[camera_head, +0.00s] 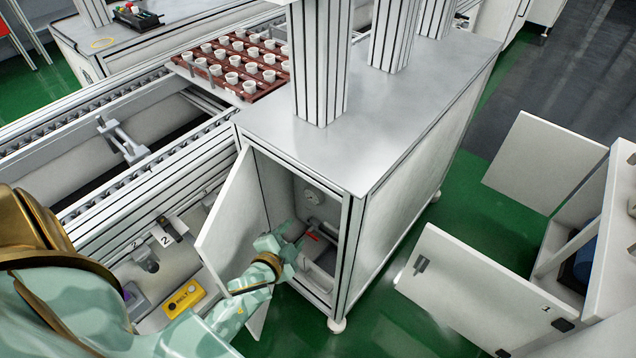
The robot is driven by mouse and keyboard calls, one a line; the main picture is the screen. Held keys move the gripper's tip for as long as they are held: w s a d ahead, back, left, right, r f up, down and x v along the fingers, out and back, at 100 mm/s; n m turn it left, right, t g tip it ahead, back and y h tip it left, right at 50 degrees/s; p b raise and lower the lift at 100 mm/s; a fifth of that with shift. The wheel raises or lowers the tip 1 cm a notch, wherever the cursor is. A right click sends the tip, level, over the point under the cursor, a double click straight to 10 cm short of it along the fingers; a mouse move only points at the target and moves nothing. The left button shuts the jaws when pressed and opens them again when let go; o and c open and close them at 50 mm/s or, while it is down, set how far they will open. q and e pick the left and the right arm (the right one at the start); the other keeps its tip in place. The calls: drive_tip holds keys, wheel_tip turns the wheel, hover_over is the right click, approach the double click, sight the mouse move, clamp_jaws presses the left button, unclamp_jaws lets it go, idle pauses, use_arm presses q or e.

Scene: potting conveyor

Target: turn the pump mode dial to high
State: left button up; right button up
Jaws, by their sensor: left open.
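My left gripper (297,238) is open at the doorway of the conveyor's end cabinet (340,225), and its arm comes in from the lower left. A red part (312,237) shows right beside the fingertips, and I cannot tell whether they touch it. A round pale fitting (315,196) is on the cabinet's inner back wall, above the gripper. I cannot tell which part is the pump mode dial; no mode marking is readable, and the hand hides some of the interior. My right gripper is out of view.
The cabinet door (232,222) stands open left of my forearm. A yellow box (184,298) and dark knobs (148,262) are on the conveyor side. A red-brown tray (250,85) of white pots is behind. Another open cabinet (575,215) stands at right, with green floor between.

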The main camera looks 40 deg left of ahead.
use_arm(q)
drive_tip(key=w+a+r+t, duration=0.2)
drive_tip(key=w+r, duration=0.2)
drive_tip(key=r, duration=0.1)
drive_tip(key=a+b+x, duration=0.1)
drive_tip(key=b+x, duration=0.4)
drive_tip(key=x, duration=0.9)
drive_tip(key=shift+a+m+y, duration=0.15)
drive_tip(key=shift+m+y, duration=0.15)
drive_tip(key=shift+y, duration=0.1)
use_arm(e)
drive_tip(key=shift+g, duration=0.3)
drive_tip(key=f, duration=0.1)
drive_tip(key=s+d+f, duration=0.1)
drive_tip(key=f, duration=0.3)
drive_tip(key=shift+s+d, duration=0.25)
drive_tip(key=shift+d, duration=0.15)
use_arm(q)
drive_tip(key=shift+w, duration=0.1)
drive_tip(key=c, duration=1)
drive_tip(key=shift+f, duration=0.1)
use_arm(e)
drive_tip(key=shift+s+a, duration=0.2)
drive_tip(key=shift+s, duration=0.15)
